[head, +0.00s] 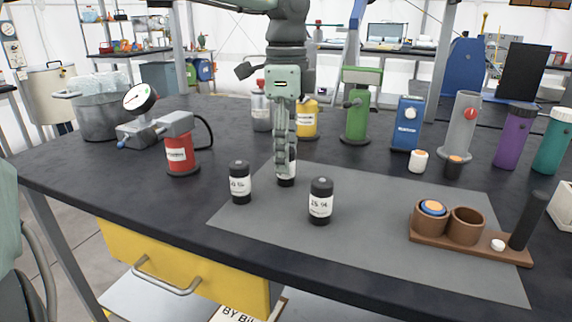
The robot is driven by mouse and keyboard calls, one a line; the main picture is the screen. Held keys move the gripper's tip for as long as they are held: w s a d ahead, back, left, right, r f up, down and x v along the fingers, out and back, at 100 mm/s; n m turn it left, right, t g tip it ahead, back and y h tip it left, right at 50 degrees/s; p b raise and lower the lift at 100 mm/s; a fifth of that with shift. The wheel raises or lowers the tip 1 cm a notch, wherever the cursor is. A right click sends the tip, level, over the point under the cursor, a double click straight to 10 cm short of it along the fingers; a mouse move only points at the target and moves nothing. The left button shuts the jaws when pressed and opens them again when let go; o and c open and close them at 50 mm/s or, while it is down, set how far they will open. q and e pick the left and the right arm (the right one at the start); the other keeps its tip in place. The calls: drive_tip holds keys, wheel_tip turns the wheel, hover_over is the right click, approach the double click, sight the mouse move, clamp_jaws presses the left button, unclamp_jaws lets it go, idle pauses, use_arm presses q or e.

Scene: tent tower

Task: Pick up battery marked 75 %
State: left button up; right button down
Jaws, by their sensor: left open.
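Three black batteries with white labels stand upright at the near middle of the table. The left battery (239,184) has a label that looks like 50 %. The right battery (320,203) has a label too small to read surely, perhaps 25 % or 75 %. The middle battery (287,180) stands farther back, its upper part and label mostly hidden by my left gripper. My left gripper (285,165) points straight down over the middle battery, open and seen edge-on. I cannot tell whether its fingers are around that battery or in front of it. My right gripper is not in view.
A grey mat (375,245) lies under or beside the batteries. A wooden holder (470,252) with two cups stands at right. A red device (181,150) with a gauge and a metal pot (102,118) are at left. Coloured canisters, including a green one (356,120), line the back.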

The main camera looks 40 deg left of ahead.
use_arm(q)
clamp_jaws()
idle(0.4)
